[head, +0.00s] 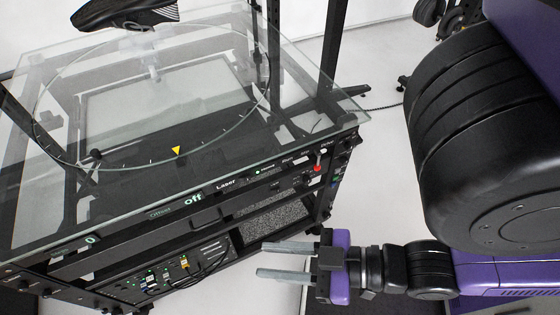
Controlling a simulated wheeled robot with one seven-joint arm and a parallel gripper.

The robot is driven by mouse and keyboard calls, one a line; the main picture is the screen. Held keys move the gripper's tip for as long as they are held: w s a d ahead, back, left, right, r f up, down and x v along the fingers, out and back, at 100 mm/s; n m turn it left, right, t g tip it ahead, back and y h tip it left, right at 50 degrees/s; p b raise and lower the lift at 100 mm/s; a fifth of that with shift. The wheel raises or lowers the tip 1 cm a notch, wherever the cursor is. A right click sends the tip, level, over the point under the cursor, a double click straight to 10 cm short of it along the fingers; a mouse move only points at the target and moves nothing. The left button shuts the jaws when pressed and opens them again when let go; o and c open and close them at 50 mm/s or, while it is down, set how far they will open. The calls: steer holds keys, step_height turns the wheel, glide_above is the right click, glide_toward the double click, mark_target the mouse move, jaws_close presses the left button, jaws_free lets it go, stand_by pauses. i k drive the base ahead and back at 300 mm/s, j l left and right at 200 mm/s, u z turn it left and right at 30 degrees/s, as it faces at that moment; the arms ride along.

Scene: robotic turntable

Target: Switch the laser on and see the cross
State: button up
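The turntable's front panel carries a "Laser" label (226,184), with a green display reading "off" (193,198) just left of it. Small switches and a red knob (317,168) sit at the panel's right end; I cannot tell which one belongs to the laser. No laser cross shows on the glass turntable (215,135). My gripper (260,260) is below and in front of the panel, to the right of the lower rack. Its two grey fingers point left, are apart and hold nothing.
A dark shoe (125,13) is at the far edge of the glass. A yellow triangle (177,150) marks the near rim. The lower rack holds a device with cables (180,270). Open white floor (365,185) lies right of the frame, with a black upright post (331,45) behind.

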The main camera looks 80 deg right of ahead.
mark_target(247, 177)
steer(key=k+j, duration=0.1)
steer(key=j, duration=0.35)
steer(key=k+j+z, duration=0.1)
steer(key=j, duration=0.35)
steer(key=k+j, duration=0.15)
steer(key=j, duration=0.3)
steer(key=z, duration=0.05)
